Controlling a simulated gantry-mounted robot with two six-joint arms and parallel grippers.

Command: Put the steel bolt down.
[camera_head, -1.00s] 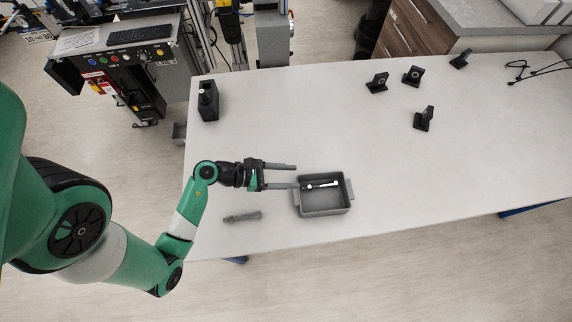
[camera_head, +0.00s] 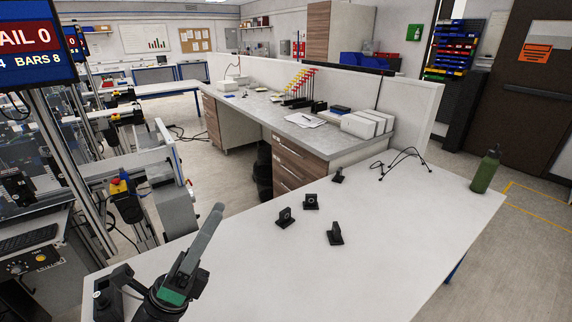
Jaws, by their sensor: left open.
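My left gripper (camera_head: 212,222) shows at the lower middle of the head view, raised in front of the white table (camera_head: 380,260), with its grey fingers pointing up in the picture. The fingers overlap from this angle, and I see nothing held between them. The jaws are open. The steel bolt is not in view now, nor is the grey tray. My right gripper is not in view.
Several small black brackets (camera_head: 311,201) stand on the table. A black cable (camera_head: 400,162) and a green bottle (camera_head: 486,169) are at its far right. A black block (camera_head: 101,304) is at the lower left. The table's right part is clear.

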